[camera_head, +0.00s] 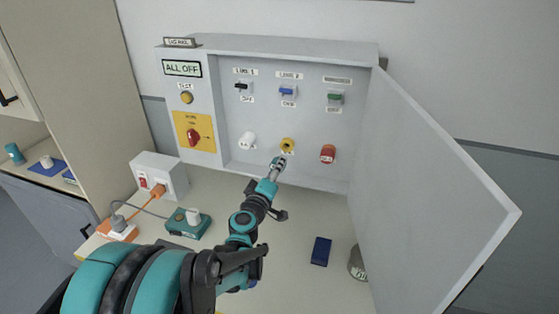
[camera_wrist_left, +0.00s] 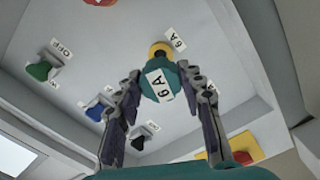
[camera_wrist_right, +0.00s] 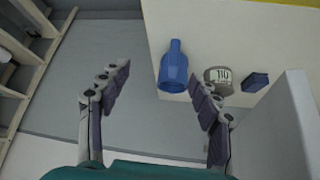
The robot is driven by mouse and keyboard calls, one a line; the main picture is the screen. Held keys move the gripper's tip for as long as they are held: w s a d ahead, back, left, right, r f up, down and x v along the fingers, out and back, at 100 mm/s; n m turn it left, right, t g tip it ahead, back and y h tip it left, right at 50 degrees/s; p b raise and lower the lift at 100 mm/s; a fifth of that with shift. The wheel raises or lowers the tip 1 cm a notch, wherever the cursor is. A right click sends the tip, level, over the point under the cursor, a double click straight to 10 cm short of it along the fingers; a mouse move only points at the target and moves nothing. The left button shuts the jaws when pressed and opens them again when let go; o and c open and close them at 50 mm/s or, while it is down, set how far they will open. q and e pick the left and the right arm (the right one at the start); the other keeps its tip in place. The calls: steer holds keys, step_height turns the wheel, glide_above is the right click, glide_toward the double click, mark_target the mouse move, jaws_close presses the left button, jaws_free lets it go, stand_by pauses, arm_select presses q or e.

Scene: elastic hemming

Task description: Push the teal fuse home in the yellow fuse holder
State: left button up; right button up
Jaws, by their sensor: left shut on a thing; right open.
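The yellow fuse holder (camera_head: 288,144) is in the back panel of the open cabinet, between a white holder and a red one. My left gripper (camera_head: 278,162) is right in front of it. In the left wrist view its fingers (camera_wrist_left: 160,88) are shut on the teal fuse (camera_wrist_left: 155,84), which bears a 6A label. The fuse lines up with the yellow holder (camera_wrist_left: 160,48) and covers part of its ring; how deep it sits cannot be told. My right gripper (camera_wrist_right: 160,85) is open and empty in the right wrist view, outside the head view.
The open cabinet door (camera_head: 430,190) stands out on the right. The white holder (camera_head: 247,140) and red holder (camera_head: 328,153) flank the yellow one. A blue bottle (camera_wrist_right: 173,68) shows in the right wrist view.

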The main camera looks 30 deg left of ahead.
arm_select(q)
steer(key=shift+s+a+r, duration=0.1)
steer(key=shift+s+a, duration=0.05)
steer(key=shift+a, duration=0.05)
stand_by(0.3)
glide_toward(287, 144)
steer(key=shift+w+d+r+b, duration=0.15)
steer(key=shift+w+b, duration=0.3)
steer(key=shift+w, duration=0.25)
stand_by(0.6)
steer(key=shift+w, duration=0.7)
stand_by(0.7)
steer(key=shift+w+a, duration=0.2)
